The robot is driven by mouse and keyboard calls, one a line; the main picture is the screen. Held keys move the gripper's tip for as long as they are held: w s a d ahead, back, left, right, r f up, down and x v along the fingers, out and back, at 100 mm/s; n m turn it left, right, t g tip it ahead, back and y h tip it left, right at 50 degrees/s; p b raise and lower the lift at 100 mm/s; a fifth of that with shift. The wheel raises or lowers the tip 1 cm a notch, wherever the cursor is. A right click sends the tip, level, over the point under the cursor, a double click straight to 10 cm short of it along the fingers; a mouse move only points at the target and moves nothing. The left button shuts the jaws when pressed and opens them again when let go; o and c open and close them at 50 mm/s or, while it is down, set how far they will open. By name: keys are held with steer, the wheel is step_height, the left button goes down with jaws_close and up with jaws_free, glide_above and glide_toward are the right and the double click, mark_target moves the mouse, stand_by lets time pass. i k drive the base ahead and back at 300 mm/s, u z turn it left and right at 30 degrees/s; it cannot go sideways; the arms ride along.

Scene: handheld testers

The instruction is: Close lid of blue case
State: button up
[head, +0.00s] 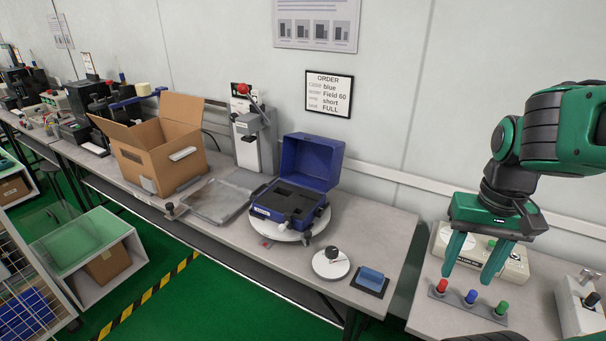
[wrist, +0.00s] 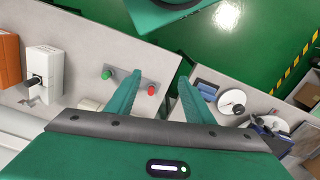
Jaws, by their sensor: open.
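The blue case (head: 288,205) sits on a round white turntable (head: 318,225) on the middle bench in the head view. Its lid (head: 312,162) stands raised at the back, and the dark insert inside shows. The case also shows small at the right of the wrist view (wrist: 272,124), partly cut by my gripper body. My gripper (head: 464,279) is open and empty. It hangs above the right bench, over the red, blue and green buttons, well to the right of the case.
An open cardboard box (head: 160,150) and a clear tray (head: 212,201) stand left of the case. A grey press (head: 252,135) is behind. A white disc with a black knob (head: 331,263) and a blue block on a black pad (head: 371,280) lie in front. A gap separates the benches.

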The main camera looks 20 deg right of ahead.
mark_target(313, 162)
steer(key=u, duration=0.05)
steer(key=k, duration=0.5)
steer(key=u, duration=1.5)
steer(key=i, duration=0.85)
steer(key=z, duration=1.6)
steer(key=i, duration=0.5)
steer(key=u, duration=0.05)
